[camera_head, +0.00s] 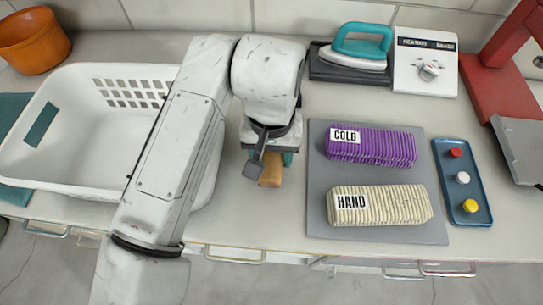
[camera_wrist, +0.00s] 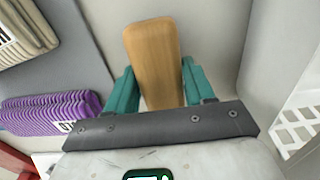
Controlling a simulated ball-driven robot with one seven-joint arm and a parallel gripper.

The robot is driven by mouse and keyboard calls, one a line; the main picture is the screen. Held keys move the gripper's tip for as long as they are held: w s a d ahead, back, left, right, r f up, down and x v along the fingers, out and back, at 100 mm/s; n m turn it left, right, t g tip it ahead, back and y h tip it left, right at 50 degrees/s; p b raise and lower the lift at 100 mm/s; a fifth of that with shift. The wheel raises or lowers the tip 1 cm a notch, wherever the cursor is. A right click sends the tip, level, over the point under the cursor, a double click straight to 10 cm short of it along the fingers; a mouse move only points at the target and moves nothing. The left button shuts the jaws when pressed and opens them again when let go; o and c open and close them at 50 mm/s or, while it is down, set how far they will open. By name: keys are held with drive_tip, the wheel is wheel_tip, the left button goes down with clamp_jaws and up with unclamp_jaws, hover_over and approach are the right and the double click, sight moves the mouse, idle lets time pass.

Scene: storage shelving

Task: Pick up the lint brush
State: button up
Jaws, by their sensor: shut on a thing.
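The lint brush shows as a tan wooden block (camera_wrist: 155,55) with rounded corners in the wrist view. It sits between the two teal fingers of my gripper (camera_wrist: 155,88), which are shut on it from both sides. In the head view, part of the wooden brush (camera_head: 271,170) shows below my gripper (camera_head: 272,155), over the counter between the white basket and the grey mat. My arm hides the rest of it there. I cannot tell whether the brush touches the counter.
A white laundry basket (camera_head: 60,178) stands left. A grey mat (camera_head: 390,235) right holds a purple COLD stack (camera_head: 385,146) and a cream HAND stack (camera_head: 395,205). A blue tray (camera_head: 470,208) with colored caps lies beyond. A teal iron (camera_head: 362,45) and control box (camera_head: 425,65) stand behind.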

drive_tip(key=s+r, duration=1)
drive_tip(key=s, duration=0.4)
drive_tip(key=shift+a+r, duration=0.15)
drive_tip(key=shift+r, duration=0.05)
drive_tip(key=o, duration=0.5)
drive_tip(key=c, duration=0.3)
drive_tip(key=shift+c, duration=0.2)
